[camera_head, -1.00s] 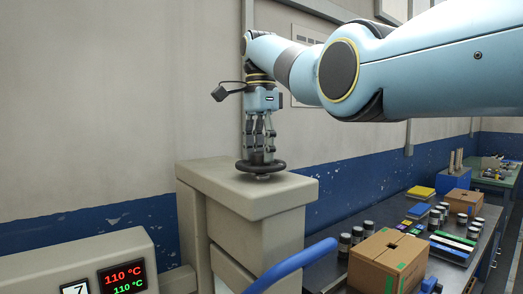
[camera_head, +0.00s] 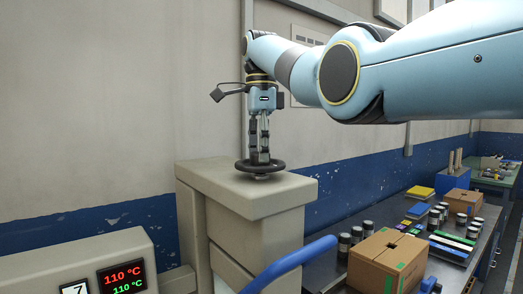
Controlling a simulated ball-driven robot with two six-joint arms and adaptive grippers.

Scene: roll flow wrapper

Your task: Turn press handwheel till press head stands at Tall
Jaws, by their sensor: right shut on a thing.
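The press handwheel (camera_head: 277,168) is a small dark wheel lying flat on top of the beige press housing (camera_head: 245,195). My right gripper (camera_head: 260,156) points straight down from above and is shut on the middle of the handwheel. Its fingers hide part of the wheel's hub. The press head and any mark reading Tall cannot be made out. My left gripper is out of view.
A beige panel with a lit display (camera_head: 123,276) reading 110 °C stands at the lower left. A blue curved bar (camera_head: 290,265) crosses the front. On the right, a bench holds a cardboard box (camera_head: 388,262), several dark jars and a yellow block (camera_head: 420,191).

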